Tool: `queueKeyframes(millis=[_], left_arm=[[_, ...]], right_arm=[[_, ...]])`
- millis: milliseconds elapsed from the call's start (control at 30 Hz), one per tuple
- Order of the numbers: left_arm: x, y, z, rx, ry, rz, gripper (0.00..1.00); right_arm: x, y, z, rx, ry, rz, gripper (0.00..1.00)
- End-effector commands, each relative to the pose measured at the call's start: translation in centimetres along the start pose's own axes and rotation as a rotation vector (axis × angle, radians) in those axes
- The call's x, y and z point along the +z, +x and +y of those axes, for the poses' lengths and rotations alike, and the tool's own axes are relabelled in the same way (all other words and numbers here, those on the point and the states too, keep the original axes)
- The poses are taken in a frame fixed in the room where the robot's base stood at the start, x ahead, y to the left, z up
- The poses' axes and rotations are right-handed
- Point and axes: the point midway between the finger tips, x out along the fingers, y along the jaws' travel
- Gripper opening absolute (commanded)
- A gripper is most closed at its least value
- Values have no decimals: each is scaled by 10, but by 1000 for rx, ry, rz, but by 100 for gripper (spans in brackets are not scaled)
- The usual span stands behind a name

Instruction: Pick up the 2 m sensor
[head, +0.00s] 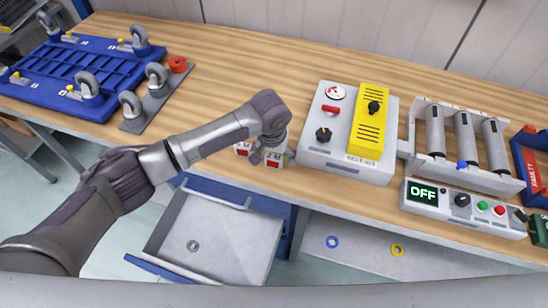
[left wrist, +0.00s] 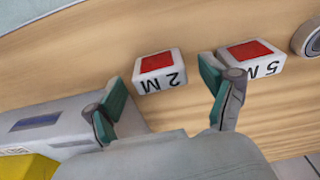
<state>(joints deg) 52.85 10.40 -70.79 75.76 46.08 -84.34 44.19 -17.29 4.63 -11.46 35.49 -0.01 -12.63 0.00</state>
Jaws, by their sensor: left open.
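The 2 m sensor is a small white block with a red top and "2 M" on its side. In the left wrist view the 2 m sensor (left wrist: 157,73) lies between and just ahead of my open left fingers (left wrist: 162,84). The similar 5 m sensor (left wrist: 258,58) is beside it, close to the other finger. In the head view my left gripper (head: 276,149) is over the 2 m sensor (head: 273,162) and partly hides it. The 5 m sensor (head: 243,149) is just left of it. My right gripper is not in view.
A grey tester with a yellow panel (head: 368,122) stands close to the right of the sensors. Further right are a rack of cylinders (head: 466,138) and a control box reading OFF (head: 463,203). A blue wheeled dolly (head: 75,75) is at left. An open drawer (head: 215,236) is below.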

Motion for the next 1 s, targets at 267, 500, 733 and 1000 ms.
queueKeyframes(millis=[267,500,733,1000], left_arm=[[0,8,0,0,1,1,83],[0,8,0,0,1,1,52],[0,8,0,0,1,1,18],[-1,3,0,2,2,3,18]], right_arm=[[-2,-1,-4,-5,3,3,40],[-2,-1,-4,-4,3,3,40],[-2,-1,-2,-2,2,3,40],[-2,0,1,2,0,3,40]])
